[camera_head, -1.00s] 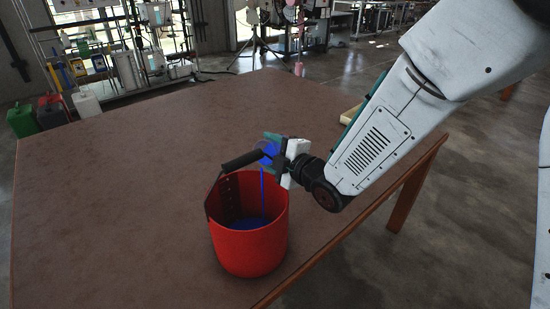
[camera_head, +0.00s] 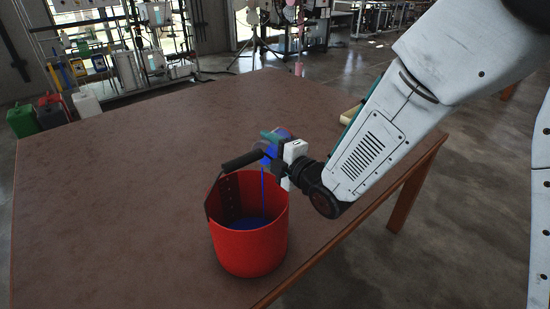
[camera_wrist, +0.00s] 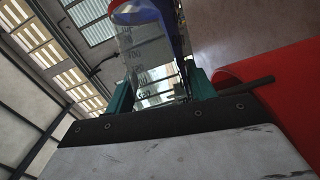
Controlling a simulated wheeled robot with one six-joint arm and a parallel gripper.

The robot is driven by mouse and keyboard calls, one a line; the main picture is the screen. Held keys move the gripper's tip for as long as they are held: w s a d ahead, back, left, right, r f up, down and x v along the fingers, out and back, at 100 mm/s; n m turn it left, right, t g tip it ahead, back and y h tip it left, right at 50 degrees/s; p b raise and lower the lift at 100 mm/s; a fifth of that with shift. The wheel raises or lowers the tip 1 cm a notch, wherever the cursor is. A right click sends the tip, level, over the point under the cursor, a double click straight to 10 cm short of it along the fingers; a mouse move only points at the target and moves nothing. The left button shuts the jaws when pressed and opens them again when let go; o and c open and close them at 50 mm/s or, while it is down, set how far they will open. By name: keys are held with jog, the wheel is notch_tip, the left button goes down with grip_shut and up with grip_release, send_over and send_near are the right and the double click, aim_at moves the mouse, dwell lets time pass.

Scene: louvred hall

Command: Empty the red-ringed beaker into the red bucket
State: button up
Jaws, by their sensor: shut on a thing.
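The red bucket (camera_head: 250,235) stands upright on the brown table, with blue liquid (camera_head: 250,222) inside it. My gripper (camera_head: 275,150) is above the bucket's far right rim and is shut on the beaker (camera_wrist: 150,60). The beaker is clear, with printed volume marks, and is tilted. A thin blue stream (camera_head: 263,185) falls from it into the bucket. In the wrist view the beaker sits between my teal fingers, with blue liquid near its mouth and a red band at its top edge. The bucket also shows at the right of the wrist view (camera_wrist: 285,95).
The brown table (camera_head: 120,200) is clear to the left of and behind the bucket. A pale flat object (camera_head: 351,112) lies near the table's right edge, partly behind my arm. Shelving and green, dark and white canisters (camera_head: 87,104) stand on the floor beyond.

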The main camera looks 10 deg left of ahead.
dwell(0.3)
jog(key=shift+s+a+r+n+t+y, duration=0.1)
jog(key=shift+s+r+n+t+y, duration=0.1)
jog(key=shift+n, duration=0.35)
jog(key=shift+s+a+r+n+t+y, duration=0.1)
jog(key=shift+s+n+t, duration=0.1)
jog(key=shift+n, duration=0.35)
jog(key=shift+w+d+f+m+g, duration=0.15)
jog(key=shift+w+m+g, duration=0.1)
jog(key=shift+m, duration=0.3)
jog(key=shift+w+d+f+m+g, duration=0.1)
jog(key=shift+w+m+g, duration=0.1)
jog(key=shift+m, duration=0.35)
jog(key=shift+w+f+m+h, duration=0.1)
jog(key=shift+f+m+h, duration=0.1)
jog(key=shift+m+h, duration=0.25)
